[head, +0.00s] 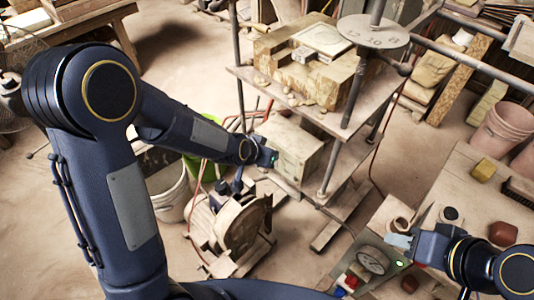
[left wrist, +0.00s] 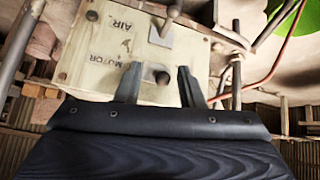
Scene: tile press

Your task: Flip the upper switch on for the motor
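The control box (head: 294,150) stands on the lower shelf of the press stand. In the left wrist view its pale panel (left wrist: 100,55) appears upside down, with the labels AIR and MOTOR. The motor switch (left wrist: 162,77) has a dark lever on a small plate beside the MOTOR label. The air switch (left wrist: 162,36) is farther up in that view. My left gripper (left wrist: 158,78) is open, with one finger on either side of the motor switch; contact cannot be told. In the head view its fingers are hard to make out. My right gripper (head: 408,224) looks open and empty, above the bench at right.
The press post (head: 355,90) and a wooden top block stand above the box. Red hoses, a white bucket (head: 172,195) and a green bucket (head: 205,165) are near my left arm.

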